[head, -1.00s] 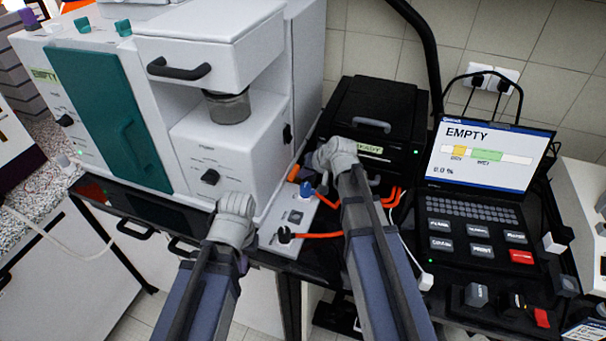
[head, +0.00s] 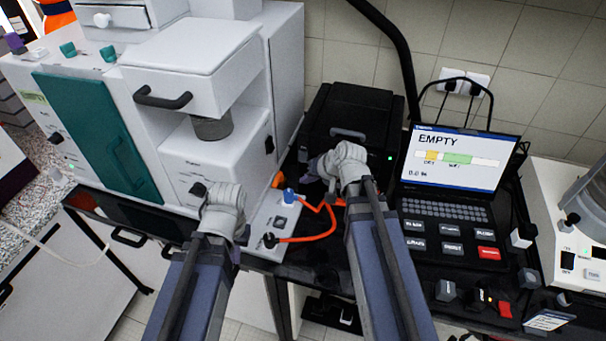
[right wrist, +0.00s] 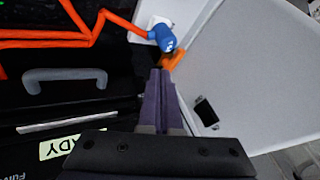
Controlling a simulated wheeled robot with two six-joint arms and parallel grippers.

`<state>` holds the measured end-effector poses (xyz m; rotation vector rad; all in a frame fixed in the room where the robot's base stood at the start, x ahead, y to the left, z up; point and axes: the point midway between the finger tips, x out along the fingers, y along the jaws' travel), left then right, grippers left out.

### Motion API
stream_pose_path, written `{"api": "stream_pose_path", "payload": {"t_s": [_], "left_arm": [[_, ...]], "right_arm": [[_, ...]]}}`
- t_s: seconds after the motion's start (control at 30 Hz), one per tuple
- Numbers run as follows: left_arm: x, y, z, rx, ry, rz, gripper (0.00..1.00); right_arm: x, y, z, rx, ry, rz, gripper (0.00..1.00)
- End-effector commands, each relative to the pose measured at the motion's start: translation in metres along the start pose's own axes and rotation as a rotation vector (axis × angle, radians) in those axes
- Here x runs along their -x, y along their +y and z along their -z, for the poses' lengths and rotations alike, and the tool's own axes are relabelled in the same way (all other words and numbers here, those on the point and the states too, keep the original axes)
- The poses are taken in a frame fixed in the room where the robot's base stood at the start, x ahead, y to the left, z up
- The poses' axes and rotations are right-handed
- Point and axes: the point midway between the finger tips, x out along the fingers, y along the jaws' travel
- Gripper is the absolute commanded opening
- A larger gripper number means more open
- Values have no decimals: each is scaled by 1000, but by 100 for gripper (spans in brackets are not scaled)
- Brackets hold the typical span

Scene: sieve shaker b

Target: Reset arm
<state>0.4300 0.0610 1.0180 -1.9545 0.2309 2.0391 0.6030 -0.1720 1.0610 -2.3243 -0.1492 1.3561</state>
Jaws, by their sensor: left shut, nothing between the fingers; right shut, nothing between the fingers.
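My left gripper (head: 222,206) is in front of the white machine, near its lower front panel in the head view. Its wrist hides most of the fingers, and nothing shows held. In the right wrist view, the purple-grey fingers of the right gripper (right wrist: 159,88) are together and empty. They point toward a blue plug (right wrist: 162,37) and an orange piece beside it; contact cannot be told.
The white machine (head: 185,55) with a teal door (head: 98,135) stands left. The black box (head: 350,112) stands behind my right arm. A laptop (head: 455,160) reads "EMPTY". An orange cable (head: 300,239) runs from a white socket panel between my arms. Another white device (head: 580,225) is at right.

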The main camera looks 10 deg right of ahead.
Motion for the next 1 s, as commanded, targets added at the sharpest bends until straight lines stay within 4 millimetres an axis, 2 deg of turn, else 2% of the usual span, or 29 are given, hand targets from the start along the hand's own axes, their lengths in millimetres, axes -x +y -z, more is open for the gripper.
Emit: {"api": "stream_pose_path", "payload": {"t_s": [0.27,0.37,0.47,0.57,0.7,0.8,1.0], "left_arm": [[1,0,0,0,0,0,0],[1,0,0,0,0,0,0],[1,0,0,0,0,0,0],[1,0,0,0,0,0,0],[1,0,0,0,0,0,0],[-6,1,0,0,0,0,0],[-13,1,1,1,0,0,0]], "right_arm": [[1,0,0,0,0,0,0],[0,0,-7,14,-20,-13,0],[-1,1,-32,72,-108,-74,0],[3,9,-71,158,-247,-188,0],[25,28,-120,264,-445,-395,0],[14,5,-140,342,-484,-394,0],[7,-31,-180,481,-554,-407,0]]}}
